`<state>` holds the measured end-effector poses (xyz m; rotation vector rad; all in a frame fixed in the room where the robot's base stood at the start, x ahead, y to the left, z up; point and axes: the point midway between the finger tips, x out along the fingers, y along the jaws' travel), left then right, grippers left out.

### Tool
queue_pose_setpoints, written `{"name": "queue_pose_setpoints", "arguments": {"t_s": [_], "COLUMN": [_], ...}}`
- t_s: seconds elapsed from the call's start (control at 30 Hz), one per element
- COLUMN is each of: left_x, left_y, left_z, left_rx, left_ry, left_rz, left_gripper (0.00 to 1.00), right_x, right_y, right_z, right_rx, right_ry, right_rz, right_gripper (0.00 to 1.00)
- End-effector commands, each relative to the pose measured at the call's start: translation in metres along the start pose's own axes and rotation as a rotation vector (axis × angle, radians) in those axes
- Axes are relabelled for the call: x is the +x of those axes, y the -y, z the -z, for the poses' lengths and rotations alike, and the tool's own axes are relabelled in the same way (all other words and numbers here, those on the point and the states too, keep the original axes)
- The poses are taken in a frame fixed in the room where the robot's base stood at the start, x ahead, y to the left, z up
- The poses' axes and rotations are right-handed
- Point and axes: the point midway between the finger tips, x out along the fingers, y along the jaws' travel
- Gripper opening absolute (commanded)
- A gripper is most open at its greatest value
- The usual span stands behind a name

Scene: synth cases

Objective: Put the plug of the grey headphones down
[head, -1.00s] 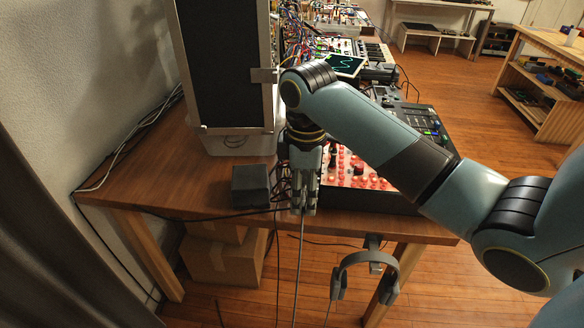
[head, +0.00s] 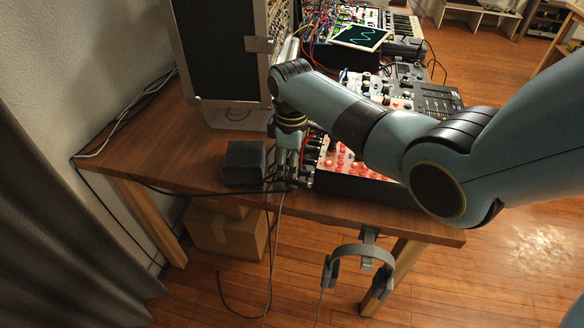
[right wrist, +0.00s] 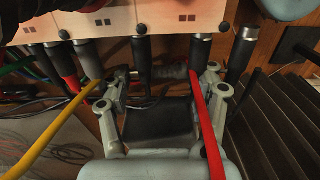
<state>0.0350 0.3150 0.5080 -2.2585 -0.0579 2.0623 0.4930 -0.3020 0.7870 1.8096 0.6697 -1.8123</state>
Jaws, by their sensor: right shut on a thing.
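The grey headphones (head: 357,252) hang from a hook under the table's front edge in the head view. My right gripper (head: 287,184) is low at the front edge of the table, between a dark box and the red-knobbed unit. In the right wrist view, my right gripper (right wrist: 160,80) is shut on the plug (right wrist: 175,72), a small dark grey cylinder lying crosswise between the fingertips. The plug is too small to make out in the head view. A thin grey cable (head: 273,235) hangs down from near the gripper. My left gripper is out of view.
A dark box (head: 244,163) stands left of the gripper on the wooden table (head: 190,150). The red-knobbed unit (head: 350,172) is to the right. In the right wrist view a pale panel (right wrist: 180,15) has several plugs in it; red (right wrist: 207,125) and yellow (right wrist: 60,130) cables cross close by.

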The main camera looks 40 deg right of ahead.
Motion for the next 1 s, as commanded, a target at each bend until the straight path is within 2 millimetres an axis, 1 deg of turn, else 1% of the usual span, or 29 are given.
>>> {"name": "queue_pose_setpoints", "arguments": {"t_s": [0.03, 0.1, 0.2, 0.33, 0.57, 0.8, 0.83, 0.97, 1.0], "left_x": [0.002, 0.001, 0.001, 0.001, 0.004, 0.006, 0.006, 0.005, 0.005], "left_y": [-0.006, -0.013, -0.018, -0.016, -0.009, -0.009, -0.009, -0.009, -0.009], "left_z": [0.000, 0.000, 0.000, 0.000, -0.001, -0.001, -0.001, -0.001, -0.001], "left_rx": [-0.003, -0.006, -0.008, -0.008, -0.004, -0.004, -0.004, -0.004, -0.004], "left_ry": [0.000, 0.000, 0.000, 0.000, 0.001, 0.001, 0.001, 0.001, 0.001], "left_rz": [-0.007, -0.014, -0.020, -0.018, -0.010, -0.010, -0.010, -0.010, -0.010], "left_gripper": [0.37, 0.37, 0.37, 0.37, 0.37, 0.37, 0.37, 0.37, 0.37], "right_x": [0.004, 0.004, 0.004, 0.005, 0.012, 0.016, 0.016, 0.016, 0.016], "right_y": [0.000, -0.001, -0.001, -0.001, 0.000, -0.001, -0.001, 0.000, 0.000], "right_z": [0.001, 0.001, 0.001, 0.000, 0.000, 0.000, 0.000, 0.000, 0.000], "right_rx": [0.000, 0.000, 0.000, 0.000, 0.000, 0.000, 0.000, 0.000, 0.000], "right_ry": [-0.001, -0.002, -0.002, -0.001, 0.000, -0.002, -0.001, -0.001, -0.001], "right_rz": [-0.001, -0.002, -0.002, -0.002, -0.001, -0.002, -0.002, -0.002, -0.002], "right_gripper": [0.32, 0.32, 0.32, 0.32, 0.32, 0.32, 0.64, 0.81, 0.84]}}
